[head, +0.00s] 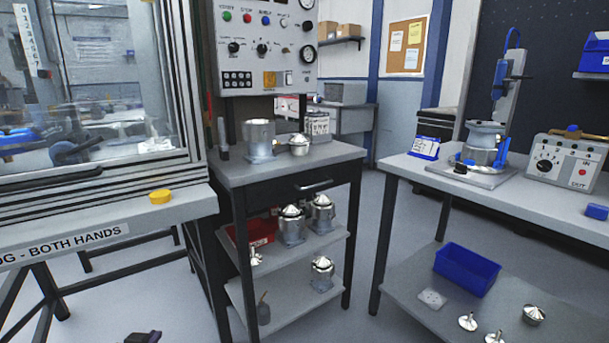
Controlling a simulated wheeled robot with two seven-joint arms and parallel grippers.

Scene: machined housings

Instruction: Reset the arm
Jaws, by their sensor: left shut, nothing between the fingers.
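My left gripper (143,337) shows only as a small dark piece at the bottom edge of the head view, left of centre. It is shut and empty, low over the floor and apart from the bench and the cart. The rest of my left arm is out of view. My right gripper is not in view.
A cart (284,166) with metal housings on its top and shelves stands at the centre. A glass-fronted machine (90,203) with a yellow button (160,196) is on the left. A workbench (470,185) with a blue bin (466,270) below is on the right. Floor between is clear.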

